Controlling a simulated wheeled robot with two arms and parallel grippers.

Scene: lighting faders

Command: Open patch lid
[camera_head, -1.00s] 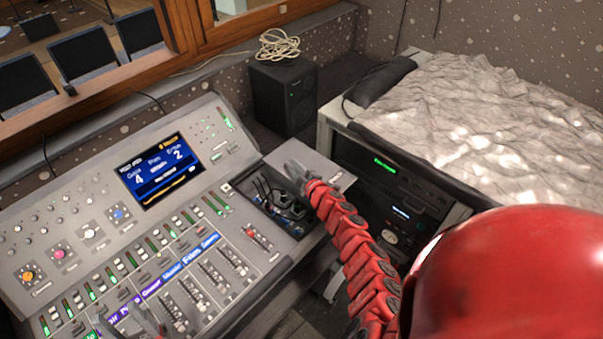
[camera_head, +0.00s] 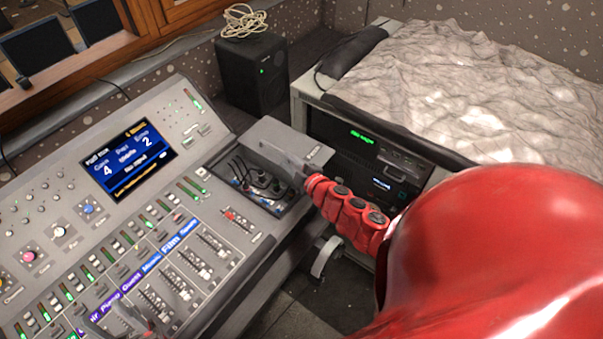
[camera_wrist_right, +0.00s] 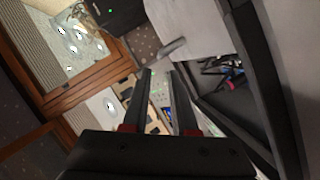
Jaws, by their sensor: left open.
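The patch lid (camera_head: 290,140) is a grey panel at the console's right end. It is open, lying back beyond the patch compartment (camera_head: 240,168), whose dark inside and cables show. The lid also shows in the right wrist view (camera_wrist_right: 195,25), with the cabled compartment (camera_wrist_right: 205,98) beside it. My right gripper (camera_head: 296,166) is at the lid's near side, by the compartment's right edge; contact cannot be told. In the wrist view its fingers (camera_wrist_right: 163,72) are apart with nothing between them. My left gripper (camera_head: 120,322) is open over the lower faders, partly cut off by the frame.
The console (camera_head: 110,225) carries a lit screen (camera_head: 127,160), knobs and several faders. A black speaker (camera_head: 250,72) with a coiled cable (camera_head: 245,20) stands behind. A rack (camera_head: 375,165) and a cloth-covered surface (camera_head: 470,90) lie to the right.

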